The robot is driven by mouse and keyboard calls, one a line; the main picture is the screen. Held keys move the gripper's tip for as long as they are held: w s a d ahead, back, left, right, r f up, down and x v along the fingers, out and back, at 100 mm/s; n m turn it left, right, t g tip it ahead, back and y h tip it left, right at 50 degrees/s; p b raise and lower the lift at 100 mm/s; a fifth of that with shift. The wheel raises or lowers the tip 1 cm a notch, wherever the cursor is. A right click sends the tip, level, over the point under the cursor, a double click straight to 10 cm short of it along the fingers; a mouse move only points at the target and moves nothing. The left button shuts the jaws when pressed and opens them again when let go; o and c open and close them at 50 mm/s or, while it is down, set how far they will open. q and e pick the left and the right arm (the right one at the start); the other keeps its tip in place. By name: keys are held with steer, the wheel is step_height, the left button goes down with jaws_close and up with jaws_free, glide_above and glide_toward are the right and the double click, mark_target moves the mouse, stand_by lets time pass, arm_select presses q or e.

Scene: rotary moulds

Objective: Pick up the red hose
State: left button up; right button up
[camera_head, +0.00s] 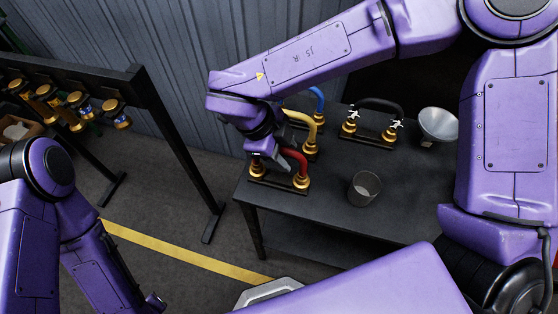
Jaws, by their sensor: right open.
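The red hose (297,157) is an arched piece with brass end fittings on a black base at the near left of the dark table. My right gripper (279,161) is open, pointing down at the hose's arch and hiding its left and upper part. I cannot tell whether the fingers touch it. My left arm comes in at the lower left, and its gripper is not in view.
Behind the red hose stand a yellow hose (301,116), a blue hose (319,98) and a black hose (380,103). A cup (364,188) and a metal funnel (438,125) stand on the table (330,205). A black rack (160,110) with brass fittings is at left.

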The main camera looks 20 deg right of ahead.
steer(key=shift+s+d, duration=0.1)
steer(key=shift+s, duration=0.25)
jaws_close()
stand_by(1.1)
